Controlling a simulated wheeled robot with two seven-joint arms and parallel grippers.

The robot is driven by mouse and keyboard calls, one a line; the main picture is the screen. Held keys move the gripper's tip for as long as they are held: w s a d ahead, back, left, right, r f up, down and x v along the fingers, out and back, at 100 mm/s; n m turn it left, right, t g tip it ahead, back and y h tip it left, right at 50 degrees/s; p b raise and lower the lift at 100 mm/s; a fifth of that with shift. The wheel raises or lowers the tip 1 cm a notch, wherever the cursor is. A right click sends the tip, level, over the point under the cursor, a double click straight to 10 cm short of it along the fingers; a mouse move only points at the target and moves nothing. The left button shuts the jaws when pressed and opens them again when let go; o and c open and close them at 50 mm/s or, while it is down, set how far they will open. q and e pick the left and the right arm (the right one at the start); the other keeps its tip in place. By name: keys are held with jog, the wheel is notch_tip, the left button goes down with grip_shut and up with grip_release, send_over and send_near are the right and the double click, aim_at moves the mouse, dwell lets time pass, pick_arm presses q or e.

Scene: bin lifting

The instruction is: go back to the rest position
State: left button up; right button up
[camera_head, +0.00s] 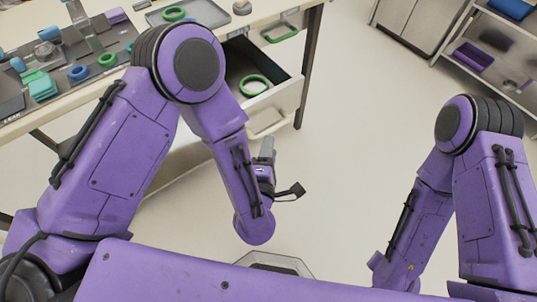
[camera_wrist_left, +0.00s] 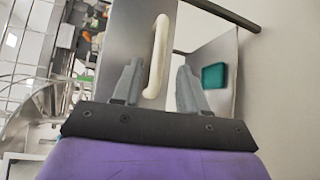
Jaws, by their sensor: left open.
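My left gripper (camera_head: 267,152) hangs over the floor below the open drawer in the head view, partly hidden by my own forearm. In the left wrist view my left gripper (camera_wrist_left: 158,72) has its two grey fingers apart. A cream handle (camera_wrist_left: 158,55) on a grey panel shows between and beyond the fingers; I cannot tell whether they touch it, but nothing looks clamped. My right arm (camera_head: 415,220) is bent at the right of the head view, and its gripper is out of view.
The workbench (camera_head: 285,10) at upper left holds trays, a green ring (camera_head: 173,14) and several small parts. Its open drawer (camera_head: 285,93) holds another green ring (camera_head: 254,85). A metal shelf (camera_head: 490,60) with a purple bin (camera_head: 473,57) stands at upper right. The middle floor is clear.

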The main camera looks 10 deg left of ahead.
pick_arm(q)
jog(key=shift+s+r, duration=0.15)
jog(key=shift+s, duration=0.95)
jog(key=s+a+f+m+g, duration=0.2)
jog(key=a+f+m+g, duration=0.2)
jog(key=f+m, duration=0.2)
jog(key=s+a+f+m+g, duration=0.3)
jog(key=a+f+m, duration=0.2)
jog(key=f+m, duration=0.15)
jog(key=s+a+f+g+y+p, duration=0.1)
jog(key=s+a+f+g+y, duration=0.2)
jog(key=s+a, duration=1)
notch_tip(320, 180, down, 3)
jog(key=a+g, duration=0.2)
jog(key=g, duration=0.1)
